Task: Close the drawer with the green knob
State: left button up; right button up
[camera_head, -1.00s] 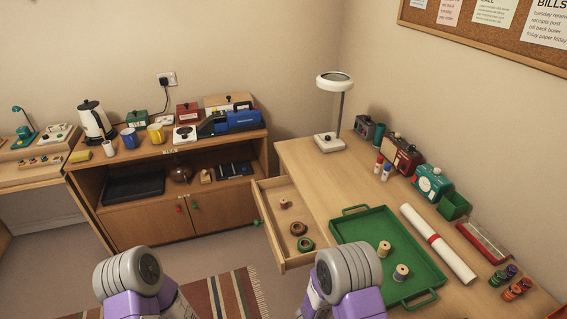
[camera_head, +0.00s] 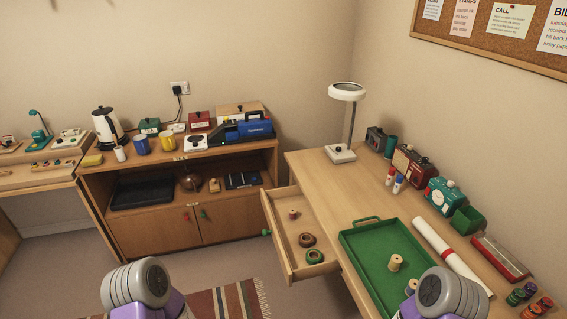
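The open drawer (camera_head: 288,262) sticks out to the left from the wooden desk (camera_head: 312,168). Its green knob (camera_head: 266,233) is on the drawer's left-facing front. Parts of both my arms show at the bottom edge, the left one left of the drawer and the right one over the desk's near part. Both of my grippers are out of view.
A green tray (camera_head: 351,243) with wooden spools (camera_head: 395,262) lies on the desk beside a white paper roll (camera_head: 446,253). A white lamp (camera_head: 340,153) stands at the desk's far end. A low cabinet (camera_head: 149,232) stands behind. The floor left of the drawer is clear, with a striped rug (camera_head: 232,301).

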aim_at(275, 203)
jog(key=u, duration=1)
jog(key=i, duration=0.85)
jog(key=z, duration=1.55)
